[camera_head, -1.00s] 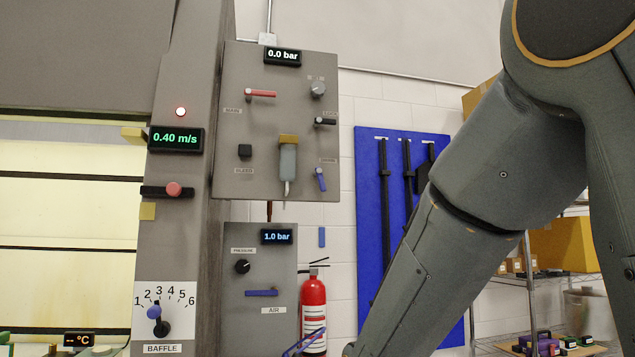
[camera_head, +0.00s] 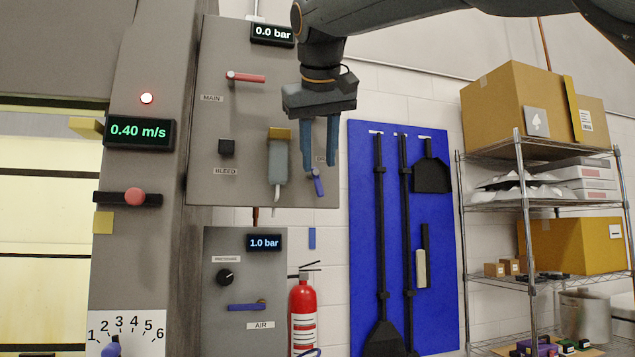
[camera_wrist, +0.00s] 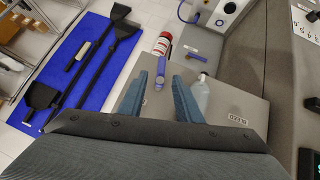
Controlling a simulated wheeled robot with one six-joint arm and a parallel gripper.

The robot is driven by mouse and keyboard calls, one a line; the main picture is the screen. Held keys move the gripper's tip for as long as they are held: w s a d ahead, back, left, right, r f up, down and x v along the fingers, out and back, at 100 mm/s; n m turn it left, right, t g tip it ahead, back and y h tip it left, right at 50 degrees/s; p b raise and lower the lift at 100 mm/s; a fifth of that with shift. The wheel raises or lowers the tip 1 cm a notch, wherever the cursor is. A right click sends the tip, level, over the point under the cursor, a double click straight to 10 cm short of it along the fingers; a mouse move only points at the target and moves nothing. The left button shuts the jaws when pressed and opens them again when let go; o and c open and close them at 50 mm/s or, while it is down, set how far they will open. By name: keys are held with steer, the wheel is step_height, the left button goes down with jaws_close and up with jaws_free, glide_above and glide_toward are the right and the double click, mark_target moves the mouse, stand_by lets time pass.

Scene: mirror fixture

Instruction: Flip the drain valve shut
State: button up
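The drain valve is a small blue lever (camera_head: 319,184) at the lower right of the grey upper panel (camera_head: 235,120). It points down, its lower end tilted slightly right. Its label is mostly hidden behind my gripper. My gripper (camera_head: 320,166) hangs in front of the panel with its two blue fingers pointing down and apart, the tips just above the lever. In the wrist view a blue lever (camera_wrist: 159,79) shows in the gap between the open fingertips (camera_wrist: 160,84). I cannot tell whether the fingers touch it.
A clear bowl with a spout (camera_head: 277,165) hangs left of my gripper. The black bleed knob (camera_head: 227,147) and red main lever (camera_head: 245,77) are farther left. The lower air panel (camera_head: 222,300) and a fire extinguisher (camera_head: 303,315) are below. A blue tool board (camera_head: 365,230) is to the right.

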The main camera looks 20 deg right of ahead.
mark_target(318, 181)
steer(key=shift+p+x, duration=0.45)
steer(key=shift+x, duration=3.1)
steer(key=shift+s+f, duration=0.1)
jaws_close()
